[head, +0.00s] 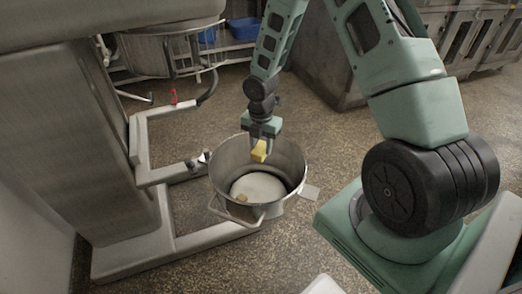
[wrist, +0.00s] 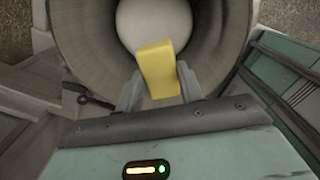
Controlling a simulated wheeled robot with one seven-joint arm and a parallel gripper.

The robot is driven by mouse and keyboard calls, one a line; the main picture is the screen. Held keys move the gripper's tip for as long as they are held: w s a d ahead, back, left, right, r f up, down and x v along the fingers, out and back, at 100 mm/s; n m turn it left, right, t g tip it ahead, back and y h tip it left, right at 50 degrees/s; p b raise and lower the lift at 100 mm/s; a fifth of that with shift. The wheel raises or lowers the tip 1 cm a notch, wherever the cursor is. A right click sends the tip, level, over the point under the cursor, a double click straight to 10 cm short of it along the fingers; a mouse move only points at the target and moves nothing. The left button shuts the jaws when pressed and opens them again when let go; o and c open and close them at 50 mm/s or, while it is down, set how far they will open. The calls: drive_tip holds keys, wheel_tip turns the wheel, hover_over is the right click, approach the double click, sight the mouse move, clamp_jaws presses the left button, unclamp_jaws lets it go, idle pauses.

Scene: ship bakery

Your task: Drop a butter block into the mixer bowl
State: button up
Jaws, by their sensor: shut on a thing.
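A yellow butter block (head: 259,150) is held between the fingers of my gripper (head: 261,141), which is shut on it. The block also shows in the wrist view (wrist: 158,70), between the two fingertips (wrist: 160,88). The mixer bowl (head: 228,152) is a grey metal bowl with a handle at its front. My gripper points down over the bowl's opening, and the block is at about the height of the rim in the head view. A pale round mass lies at the bottom of the bowl (wrist: 215,50), with a small tan piece on it in the head view.
The big grey mixer (head: 95,130) stands at the left, its frame reaching toward the bowl. A wire guard (head: 165,50) hangs at the upper left. Blue bins (head: 243,28) and metal cabinets (head: 470,35) stand at the back. Speckled floor (head: 330,130) is clear right of the bowl.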

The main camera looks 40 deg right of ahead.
wheel_tip(320, 180, down, 6)
drive_tip(key=b, duration=0.5)
drive_tip(key=shift+b, duration=0.4)
drive_tip(key=o, duration=1.1)
wheel_tip(320, 180, up, 18)
drive_tip(key=p, duration=0.4)
drive_tip(key=shift+f, duration=0.25)
